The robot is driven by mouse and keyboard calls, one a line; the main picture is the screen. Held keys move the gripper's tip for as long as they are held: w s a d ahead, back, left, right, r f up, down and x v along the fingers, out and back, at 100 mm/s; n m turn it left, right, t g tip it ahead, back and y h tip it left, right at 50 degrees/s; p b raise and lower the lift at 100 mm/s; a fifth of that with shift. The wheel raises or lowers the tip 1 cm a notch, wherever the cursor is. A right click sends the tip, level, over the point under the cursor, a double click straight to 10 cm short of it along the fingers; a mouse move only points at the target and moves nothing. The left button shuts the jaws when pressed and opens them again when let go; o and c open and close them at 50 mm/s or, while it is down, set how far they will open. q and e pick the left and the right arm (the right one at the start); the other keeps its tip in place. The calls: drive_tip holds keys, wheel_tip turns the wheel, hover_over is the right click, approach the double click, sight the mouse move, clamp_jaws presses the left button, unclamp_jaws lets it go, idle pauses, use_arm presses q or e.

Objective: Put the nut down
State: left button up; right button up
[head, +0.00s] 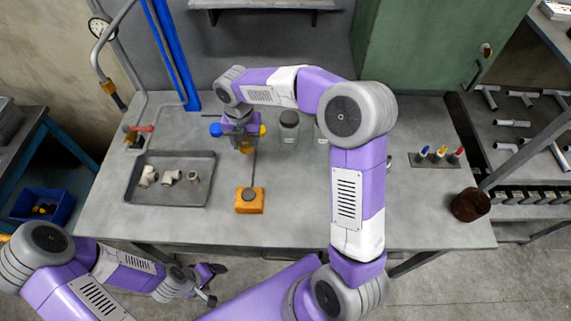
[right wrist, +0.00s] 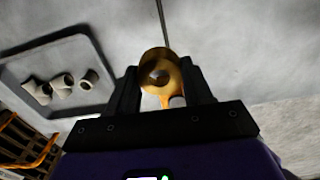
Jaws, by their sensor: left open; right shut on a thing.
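The nut (right wrist: 160,66) is a brass-coloured ring with a dark hole, seen in the right wrist view. It is between the two dark fingers of my right gripper (right wrist: 160,84), which is shut on it. In the head view the nut (head: 246,148) shows as a small golden spot under my right gripper (head: 244,142), over the back middle of the table. I cannot tell how far it is above the tabletop. My left gripper (head: 210,284) is open and empty, in front of the table's near edge.
A grey tray (head: 139,192) with several pale pipe fittings lies at left. An orange block (head: 256,207) with a grey top stands near the middle front. Jars (head: 289,132) stand right of my right gripper. A brown round container (head: 470,205) is at far right.

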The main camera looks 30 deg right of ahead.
sight(257, 172)
drive_tip(key=shift+s+d+f, duration=0.25)
drive_tip(key=shift+s+d, duration=0.05)
drive_tip(key=shift+s, duration=0.15)
drive_tip(key=shift+s+d+f, duration=0.2)
drive_tip(key=shift+s+d, duration=0.05)
drive_tip(key=shift+s, duration=0.2)
drive_tip(key=shift+n, duration=0.3)
wheel_tip(257, 172, down, 10)
drive_tip(key=b, duration=0.3)
drive_tip(key=shift+s, duration=0.1)
drive_tip(key=shift+f, duration=0.15)
drive_tip(key=shift+f, duration=0.4)
drive_tip(key=o, duration=1.2)
drive_tip(key=shift+c, duration=0.2)
drive_tip(key=shift+r, duration=0.15)
